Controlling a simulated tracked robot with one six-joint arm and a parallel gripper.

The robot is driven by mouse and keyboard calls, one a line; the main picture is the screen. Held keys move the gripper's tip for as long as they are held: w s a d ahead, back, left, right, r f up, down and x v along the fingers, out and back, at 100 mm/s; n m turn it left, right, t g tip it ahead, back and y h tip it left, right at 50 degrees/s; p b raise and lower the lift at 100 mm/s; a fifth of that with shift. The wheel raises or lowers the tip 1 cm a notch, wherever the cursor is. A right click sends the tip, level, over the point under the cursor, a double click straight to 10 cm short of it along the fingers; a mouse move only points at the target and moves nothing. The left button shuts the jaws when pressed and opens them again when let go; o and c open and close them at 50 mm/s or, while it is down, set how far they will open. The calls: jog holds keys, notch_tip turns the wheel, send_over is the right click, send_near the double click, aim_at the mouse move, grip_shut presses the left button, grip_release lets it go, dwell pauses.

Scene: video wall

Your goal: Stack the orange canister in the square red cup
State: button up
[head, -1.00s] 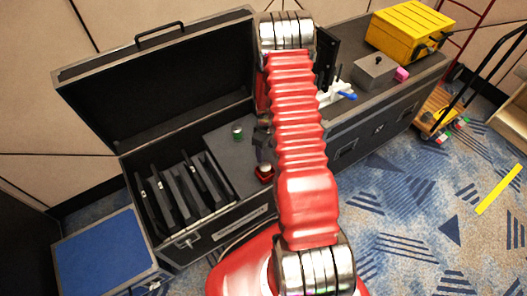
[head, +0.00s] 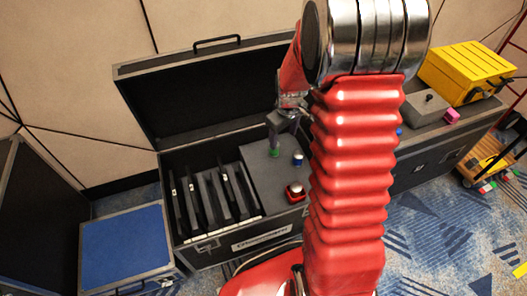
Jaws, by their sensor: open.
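The square red cup (head: 295,195) stands on the grey inner deck of the open case. Something with a pale round top shows in it; its body colour cannot be told. I make out no orange canister; my arm hides part of the scene. A green canister (head: 275,152) stands towards the back of the deck, and a blue canister with a pale top (head: 298,158) stands to its right, behind the cup. My gripper (head: 284,122) is open, just above and beside the green canister. Whether it touches that canister is unclear.
The case lid (head: 200,95) stands open behind. Dark slotted panels (head: 212,195) fill the case's left side. A blue-topped case (head: 125,240) stands at left. A yellow toolbox (head: 465,70), grey box (head: 425,103) and pink block (head: 452,116) sit at right.

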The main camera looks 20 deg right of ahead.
jog(key=s+a+r+m+t, duration=0.1)
jog(key=s+a+r, duration=0.5)
jog(key=r, duration=0.5)
jog(key=s+a+r+m+t, duration=0.1)
jog(key=s+a+r+t, duration=0.1)
jog(key=s+a+r, duration=0.65)
jog(key=s+a+r+m, duration=0.1)
jog(key=s+a+r, duration=0.1)
jog(key=s+r, duration=0.2)
jog(key=s, duration=0.2)
jog(key=shift+s+r+t+y, duration=0.3)
jog(key=shift+s+t, duration=0.05)
jog(key=shift+t, duration=0.05)
jog(key=shift+c, duration=0.6)
